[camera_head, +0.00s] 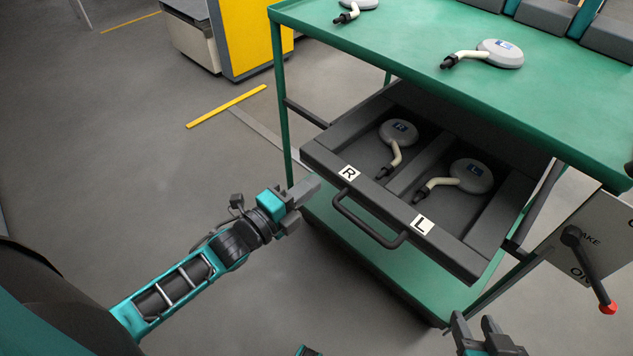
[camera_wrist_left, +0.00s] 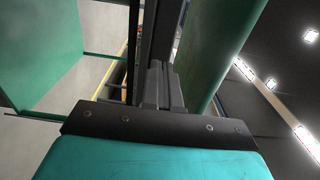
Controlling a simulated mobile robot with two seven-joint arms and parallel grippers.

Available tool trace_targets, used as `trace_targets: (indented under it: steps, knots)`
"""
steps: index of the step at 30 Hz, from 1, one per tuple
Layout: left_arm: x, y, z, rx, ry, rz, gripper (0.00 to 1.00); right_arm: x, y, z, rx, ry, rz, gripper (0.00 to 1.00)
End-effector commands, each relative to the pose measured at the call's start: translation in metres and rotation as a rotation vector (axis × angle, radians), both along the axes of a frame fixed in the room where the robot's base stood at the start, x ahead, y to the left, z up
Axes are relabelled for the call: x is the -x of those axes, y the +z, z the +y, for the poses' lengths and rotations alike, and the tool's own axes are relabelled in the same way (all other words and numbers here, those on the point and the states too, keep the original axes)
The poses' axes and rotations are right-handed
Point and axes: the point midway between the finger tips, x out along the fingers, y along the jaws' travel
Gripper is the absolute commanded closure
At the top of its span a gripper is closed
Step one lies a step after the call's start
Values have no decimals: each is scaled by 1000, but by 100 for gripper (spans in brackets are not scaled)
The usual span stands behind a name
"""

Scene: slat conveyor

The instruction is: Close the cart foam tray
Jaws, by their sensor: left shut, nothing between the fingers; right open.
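The foam tray (camera_head: 345,188) is a dark drawer under the green top of the cart (camera_head: 425,62), and it stands pulled out toward me. Its front carries labels R and L and a dark bar handle (camera_head: 367,222). One white part (camera_head: 398,133) lies in the R compartment and another white part (camera_head: 470,177) in the L compartment. My left gripper (camera_head: 308,190) is shut and empty, left of the tray's front, apart from the handle. The left wrist view shows its fingers (camera_wrist_left: 160,85) together. My right gripper (camera_head: 474,330) is open at the bottom edge, below the tray.
Two more white parts, one of them (camera_head: 500,54) near the middle, lie on the cart top. A lower green shelf (camera_head: 345,240) is under the tray. A panel with a red-tipped lever (camera_head: 590,265) stands at the right. The floor at left is clear.

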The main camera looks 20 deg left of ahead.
Motion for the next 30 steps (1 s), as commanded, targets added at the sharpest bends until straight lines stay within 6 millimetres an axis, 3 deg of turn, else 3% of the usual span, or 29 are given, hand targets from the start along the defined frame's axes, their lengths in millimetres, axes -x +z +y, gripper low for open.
trace_targets:
  steps: [6,23,30]
  knots:
    - [-19,-1,-7,0,0,0,100,0,-4,1,-5,-5,1,55]
    - [-27,0,-10,1,0,0,100,0,-5,1,-7,-7,0,55]
    - [-55,0,-20,2,1,-2,100,0,-12,1,-8,-6,1,55]
